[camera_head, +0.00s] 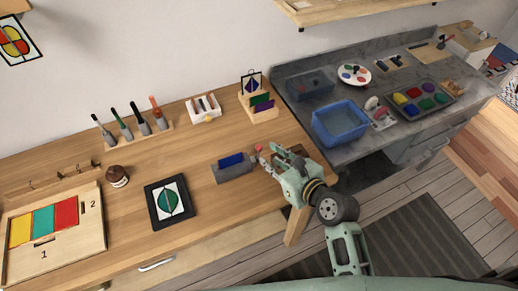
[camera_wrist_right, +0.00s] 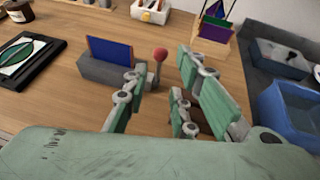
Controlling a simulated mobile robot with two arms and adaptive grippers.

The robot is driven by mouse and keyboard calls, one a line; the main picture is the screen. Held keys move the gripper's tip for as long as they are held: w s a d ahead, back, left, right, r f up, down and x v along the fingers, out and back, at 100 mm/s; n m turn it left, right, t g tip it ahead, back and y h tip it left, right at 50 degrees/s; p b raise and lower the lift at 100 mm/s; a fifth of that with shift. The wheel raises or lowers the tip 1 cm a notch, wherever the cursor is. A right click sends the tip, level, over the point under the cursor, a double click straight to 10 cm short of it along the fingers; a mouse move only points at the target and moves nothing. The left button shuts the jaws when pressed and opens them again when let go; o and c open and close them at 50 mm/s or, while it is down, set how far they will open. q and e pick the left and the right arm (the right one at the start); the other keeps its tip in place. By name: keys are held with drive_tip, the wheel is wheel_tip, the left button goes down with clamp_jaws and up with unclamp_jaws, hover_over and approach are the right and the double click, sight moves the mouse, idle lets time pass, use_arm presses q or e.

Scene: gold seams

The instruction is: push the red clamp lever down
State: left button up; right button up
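The clamp (camera_head: 235,173) is a grey block on the wooden bench with a blue panel (camera_head: 231,160) standing in it. Its lever has a round red knob (camera_head: 258,147) at the block's right end. In the right wrist view the clamp (camera_wrist_right: 110,72) is ahead, and the red knob (camera_wrist_right: 160,54) stands up on a thin grey stem. My right gripper (camera_head: 275,157) is just right of the lever, its fingers apart and empty. In the wrist view the lever appears between the fingertips (camera_wrist_right: 163,68); I cannot tell whether they touch it. My left gripper is not in view.
A dark framed tile (camera_head: 152,207) lies left of the clamp, with a brown jar (camera_head: 117,176) behind it. A white box (camera_head: 204,115) and a wooden rack (camera_head: 268,114) stand at the back. A blue basin (camera_head: 340,131) is on the grey counter at right.

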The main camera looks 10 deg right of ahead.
sight(259, 150)
drive_tip(key=x, duration=0.7)
drive_tip(key=shift+w+f+p, duration=0.1)
drive_tip(key=shift+p, duration=0.2)
clamp_jaws()
